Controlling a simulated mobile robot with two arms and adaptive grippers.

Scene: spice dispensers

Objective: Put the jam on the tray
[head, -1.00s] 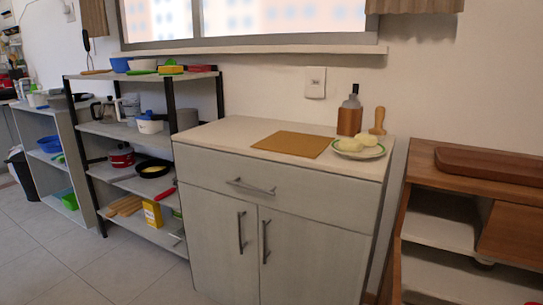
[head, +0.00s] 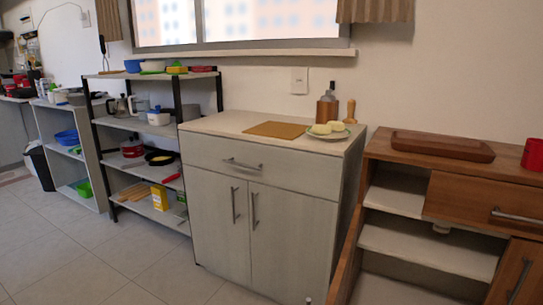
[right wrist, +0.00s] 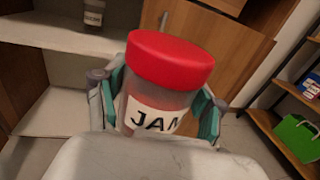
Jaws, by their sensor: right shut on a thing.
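The jam is a jar (right wrist: 165,85) with a red lid and a white label reading "JAM", seen upright but slightly tilted in the right wrist view. My right gripper (right wrist: 158,108) is shut on it, with green-padded fingers on both sides of the jar. The jam and my right gripper do not show in the head view. A brown wooden tray (head: 442,146) with a raised rim lies on top of the brown cabinet at the right of the head view, and looks empty. My left gripper is in neither view.
The brown cabinet (head: 460,210) has open shelves; a red item (head: 533,154) stands on its top at the right. A pale cabinet (head: 250,210) bears a board, a plate of food and a bottle. Loaded shelves (head: 130,125) stand at left. The tiled floor in front is clear.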

